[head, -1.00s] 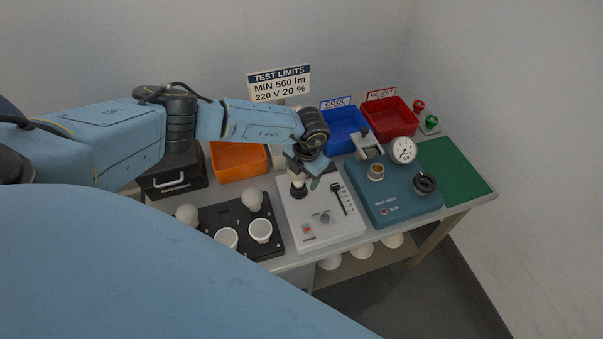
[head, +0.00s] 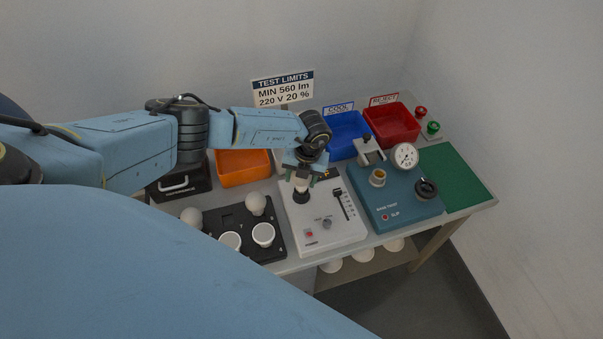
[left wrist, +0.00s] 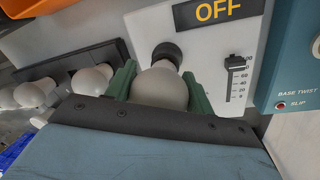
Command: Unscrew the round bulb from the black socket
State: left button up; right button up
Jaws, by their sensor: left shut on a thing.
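The round bulb (left wrist: 160,88) is whitish and sits between the two green fingers of my left gripper (left wrist: 158,84) in the left wrist view. The fingers are shut on it from both sides. The black socket (left wrist: 167,52) shows just beyond the bulb, on the white test box. In the head view my left gripper (head: 302,172) points down above the socket (head: 300,197), with a pale part of the bulb (head: 301,184) between them. The bulb stands about upright over the socket; I cannot tell whether its base is still in the thread. My right gripper is not in view.
The white test box (head: 322,230) has a slider and an OFF sign. A black bulb rack (head: 270,240) stands left, a teal base-twist tester (head: 400,208) right. Orange (head: 243,172), blue (head: 344,140) and red (head: 392,127) bins stand behind. A green mat (head: 455,175) lies clear at right.

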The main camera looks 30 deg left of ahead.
pick_arm(q)
jog(key=n, duration=0.1)
jog(key=d+n+p, duration=0.1)
jog(key=n, duration=0.3)
jog(key=shift+s+d+g+h+p, duration=0.2)
jog(key=shift+s+g+h+p, duration=0.1)
jog(key=shift+s+h, duration=0.1)
jog(key=n, duration=0.3)
jog(key=shift+f, duration=0.15)
jog(key=n+h, duration=0.1)
jog(key=n, duration=0.4)
jog(key=shift+r, duration=0.45)
jog(key=shift+a+r, duration=0.2)
jog(key=shift+r, duration=0.5)
jog(key=shift+a+r, duration=0.15)
jog(key=shift+r, duration=0.55)
jog(key=shift+r, duration=0.1)
jog(key=shift+r, duration=2.45)
